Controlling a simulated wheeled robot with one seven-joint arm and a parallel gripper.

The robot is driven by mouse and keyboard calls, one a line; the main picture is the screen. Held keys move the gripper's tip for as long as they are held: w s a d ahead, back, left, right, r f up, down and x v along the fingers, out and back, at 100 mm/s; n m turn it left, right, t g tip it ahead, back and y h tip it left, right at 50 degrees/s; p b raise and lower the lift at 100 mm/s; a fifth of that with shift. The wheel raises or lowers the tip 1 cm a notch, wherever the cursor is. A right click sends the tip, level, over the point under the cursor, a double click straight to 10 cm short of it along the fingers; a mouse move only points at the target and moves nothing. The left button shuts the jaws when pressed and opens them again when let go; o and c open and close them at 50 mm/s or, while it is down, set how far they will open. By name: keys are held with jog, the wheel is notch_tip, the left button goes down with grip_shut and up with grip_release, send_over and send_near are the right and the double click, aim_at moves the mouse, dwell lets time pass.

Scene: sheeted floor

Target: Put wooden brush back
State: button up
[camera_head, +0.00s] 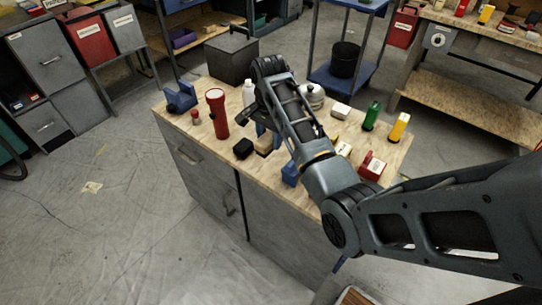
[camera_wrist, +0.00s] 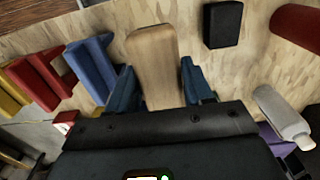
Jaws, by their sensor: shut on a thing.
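The wooden brush (camera_wrist: 153,52) shows as a pale wooden block in the wrist view, pointing away from my gripper (camera_wrist: 158,80). The two blue fingers are on either side of it, shut on it. In the head view the brush (camera_head: 264,144) is a small tan piece near the front of the wooden bench top (camera_head: 178,115), partly hidden by my arm. My gripper is over the bench there, mostly hidden behind my wrist. I cannot tell whether the brush touches the bench.
A black block (camera_head: 243,149) and a red flashlight (camera_head: 217,114) are left of the brush. A blue item (camera_head: 290,173) and a red one (camera_head: 372,166) are to the right.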

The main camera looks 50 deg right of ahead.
aim_at(269, 136)
jog(key=shift+f, duration=3.45)
jog(key=shift+f, duration=0.1)
jog(key=o, duration=1.1)
notch_tip(269, 136, up, 12)
jog(key=shift+r, duration=0.1)
